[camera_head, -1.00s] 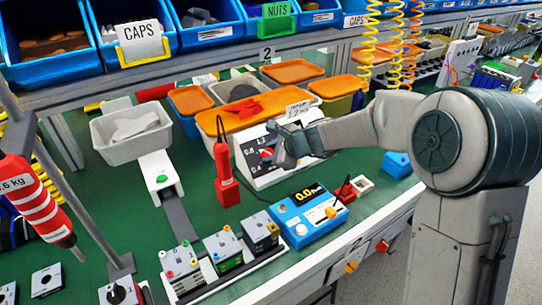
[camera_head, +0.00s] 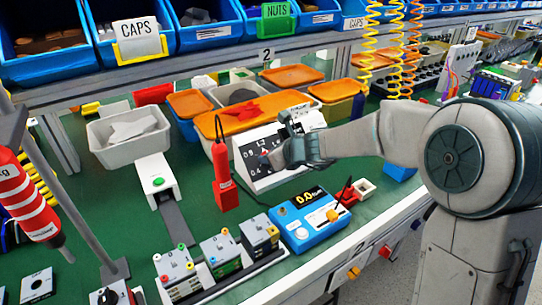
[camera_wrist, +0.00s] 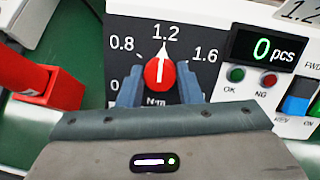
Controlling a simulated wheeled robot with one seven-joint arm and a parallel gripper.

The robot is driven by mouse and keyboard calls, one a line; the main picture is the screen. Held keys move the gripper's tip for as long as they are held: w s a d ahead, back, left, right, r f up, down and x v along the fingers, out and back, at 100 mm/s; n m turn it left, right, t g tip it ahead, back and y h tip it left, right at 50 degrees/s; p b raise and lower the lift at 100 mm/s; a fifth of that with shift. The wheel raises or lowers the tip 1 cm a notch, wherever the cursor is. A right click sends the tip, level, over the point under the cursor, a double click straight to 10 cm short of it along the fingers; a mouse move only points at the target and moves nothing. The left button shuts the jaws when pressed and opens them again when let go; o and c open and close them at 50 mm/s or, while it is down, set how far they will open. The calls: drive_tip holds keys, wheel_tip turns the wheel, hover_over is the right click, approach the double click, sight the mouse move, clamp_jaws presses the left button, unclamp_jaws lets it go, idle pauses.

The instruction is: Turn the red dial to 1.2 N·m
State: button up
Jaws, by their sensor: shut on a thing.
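The red dial (camera_wrist: 158,73) sits on a dark scale panel (camera_wrist: 127,27) marked 0.8, 1.2 and 1.6 with N·m below. Its white pointer points up at the 1.2 mark in the wrist view. My gripper (camera_wrist: 160,88) has its two fingers on either side of the dial and is shut on it. In the head view my gripper (camera_head: 283,157) is in front of the panel and hides most of the dial.
The same control box carries a display (camera_wrist: 268,47) reading 0 pcs, with a green OK button (camera_wrist: 236,74) and a red NG button (camera_wrist: 268,80). A red upright tool (camera_head: 223,180) stands close to its left. A blue device (camera_head: 307,222) stands in front.

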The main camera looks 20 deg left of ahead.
idle(0.4)
drive_tip(key=o, duration=0.7)
drive_tip(key=p+v, duration=0.3)
drive_tip(key=v, duration=1.1)
